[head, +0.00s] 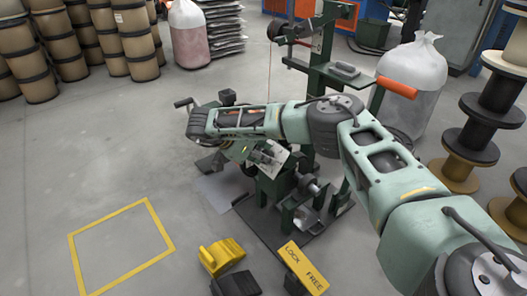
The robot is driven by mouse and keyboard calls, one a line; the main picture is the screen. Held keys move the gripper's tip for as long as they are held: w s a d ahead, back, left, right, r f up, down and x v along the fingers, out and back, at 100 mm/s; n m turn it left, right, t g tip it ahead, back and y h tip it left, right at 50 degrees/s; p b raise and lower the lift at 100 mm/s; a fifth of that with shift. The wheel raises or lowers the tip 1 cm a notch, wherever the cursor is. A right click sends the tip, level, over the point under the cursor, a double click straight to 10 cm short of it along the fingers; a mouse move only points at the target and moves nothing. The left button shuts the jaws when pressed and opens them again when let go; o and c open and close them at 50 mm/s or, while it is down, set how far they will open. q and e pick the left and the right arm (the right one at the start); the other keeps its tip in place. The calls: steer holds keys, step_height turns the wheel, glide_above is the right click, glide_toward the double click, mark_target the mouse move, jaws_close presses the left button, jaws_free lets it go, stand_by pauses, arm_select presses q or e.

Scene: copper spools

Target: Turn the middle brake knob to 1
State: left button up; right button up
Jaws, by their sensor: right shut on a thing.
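A green machine stand (287,190) with a dark base stands in the middle of the head view. My right arm comes in from the right and folds over it. My right gripper (243,152) is on the stand's left side, partly covered by my own wrist. It is shut on a small part there, which seems to be a brake knob. The knob and its number marks are hidden, so I cannot tell its setting. A pale plate (268,158) shows beside the gripper. My left gripper is not in view.
A yellow LOCK/FREE plate (303,267) and a yellow pedal (220,255) are at the stand's front. A crank handle (184,103) sticks out left. Floor at left, with a yellow square (163,229), is clear.

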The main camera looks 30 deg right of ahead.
steer(key=shift+s+f, duration=0.1)
steer(key=shift+s, duration=0.1)
steer(key=o, duration=1)
steer(key=shift+s+d, duration=0.1)
steer(key=shift+o, duration=0.2)
steer(key=shift+a+r, duration=0.2)
steer(key=shift+r, duration=0.05)
steer(key=v, duration=1.1)
steer(key=shift+a+r, duration=0.15)
